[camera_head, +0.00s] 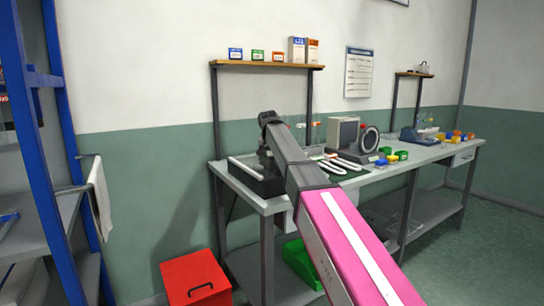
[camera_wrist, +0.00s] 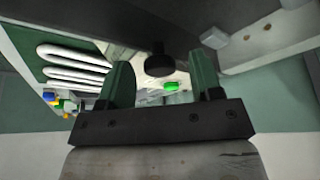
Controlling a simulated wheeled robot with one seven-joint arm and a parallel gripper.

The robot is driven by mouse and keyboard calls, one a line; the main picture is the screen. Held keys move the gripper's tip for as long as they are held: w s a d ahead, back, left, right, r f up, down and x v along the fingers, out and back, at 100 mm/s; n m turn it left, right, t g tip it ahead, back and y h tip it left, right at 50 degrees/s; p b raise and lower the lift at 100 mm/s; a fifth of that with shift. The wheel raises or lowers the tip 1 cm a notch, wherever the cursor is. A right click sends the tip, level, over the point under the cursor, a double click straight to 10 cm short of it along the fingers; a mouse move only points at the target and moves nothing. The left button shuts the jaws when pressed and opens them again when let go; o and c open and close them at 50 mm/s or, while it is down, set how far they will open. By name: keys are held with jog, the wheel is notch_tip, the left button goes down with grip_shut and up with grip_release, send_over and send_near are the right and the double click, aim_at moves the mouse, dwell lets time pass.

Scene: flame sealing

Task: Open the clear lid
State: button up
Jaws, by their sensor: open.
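I cannot clearly make out a clear lid in either view. In the head view, a low dark box with a pale rim (camera_head: 240,170) stands at the left end of the workbench (camera_head: 250,200). My arm reaches over this end and hides part of the box and most of my gripper. In the wrist view, my gripper (camera_wrist: 162,80) is open, its two dark green fingers apart. A dark round knob-like part (camera_wrist: 160,64) shows between the fingers, with nothing visibly clamped. I cannot tell whether a finger touches anything.
White tubes (camera_wrist: 75,65) lie to the left in the wrist view. A red box (camera_head: 195,280) is on the floor; a blue rack (camera_head: 35,120) stands left.

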grip_shut()
jog(key=shift+r, duration=0.1)
jog(key=shift+s+a+r+t+h, duration=0.15)
jog(key=shift+a+r+t+h, duration=0.1)
jog(key=shift+r+h, duration=0.2)
jog(key=shift+s+a+r+t+h, duration=0.15)
jog(key=shift+r+t+h, duration=0.15)
jog(key=shift+r, duration=0.2)
jog(key=s+a+r+n+t+h, duration=0.2)
jog(key=s+a+t+h, duration=0.3)
jog(key=a, duration=0.3)
jog(key=s+a+r+n+t+h, duration=0.2)
jog(key=s+a+r+t+h, duration=0.1)
jog(key=s+a+t+h, duration=0.2)
jog(key=shift+s+a+r+n+t+h, duration=0.2)
jog(key=shift+s+a+n+t+h, duration=0.1)
jog(key=shift+a+t+h, duration=0.85)
jog(key=shift+a, duration=0.2)
